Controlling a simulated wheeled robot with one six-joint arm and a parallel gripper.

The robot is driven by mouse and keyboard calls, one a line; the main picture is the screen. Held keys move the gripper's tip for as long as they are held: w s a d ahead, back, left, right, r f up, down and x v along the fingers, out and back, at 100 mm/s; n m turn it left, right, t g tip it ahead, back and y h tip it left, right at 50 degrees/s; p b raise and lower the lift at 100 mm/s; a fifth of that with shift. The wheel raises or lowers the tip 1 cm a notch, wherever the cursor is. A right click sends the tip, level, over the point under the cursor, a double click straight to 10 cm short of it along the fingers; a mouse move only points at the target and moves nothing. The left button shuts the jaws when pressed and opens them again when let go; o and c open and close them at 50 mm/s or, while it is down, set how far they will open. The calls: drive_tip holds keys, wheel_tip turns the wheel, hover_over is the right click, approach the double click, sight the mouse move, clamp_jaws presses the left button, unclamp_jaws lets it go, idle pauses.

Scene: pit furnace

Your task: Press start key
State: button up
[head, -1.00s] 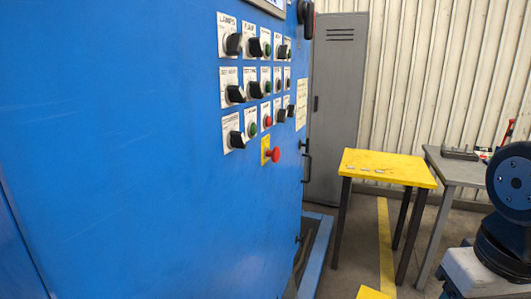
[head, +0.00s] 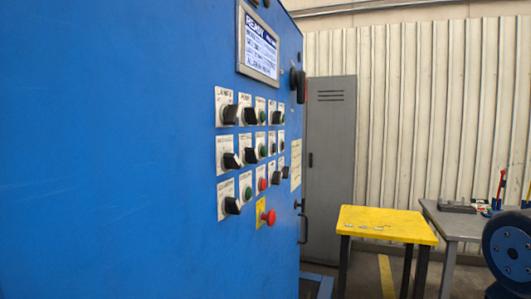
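A blue control cabinet (head: 110,150) fills the left of the head view, seen at a steep angle. Its face carries rows of black rotary switches and small round buttons on white label plates. Green buttons show in the top row (head: 261,117) and the bottom row (head: 247,193); a red button (head: 262,184) is beside the lower green one. The labels are too small to tell which is the start key. A screen (head: 259,46) above them reads "READY" on its top line. My gripper is out of view; only a dark-blue round part of my arm shows at the right edge.
A red mushroom button (head: 268,217) on a yellow plate sticks out below the switches. A grey locker (head: 330,150) stands behind. A yellow table (head: 385,222) with small flat items and a grey table (head: 455,222) with tools stand at the right.

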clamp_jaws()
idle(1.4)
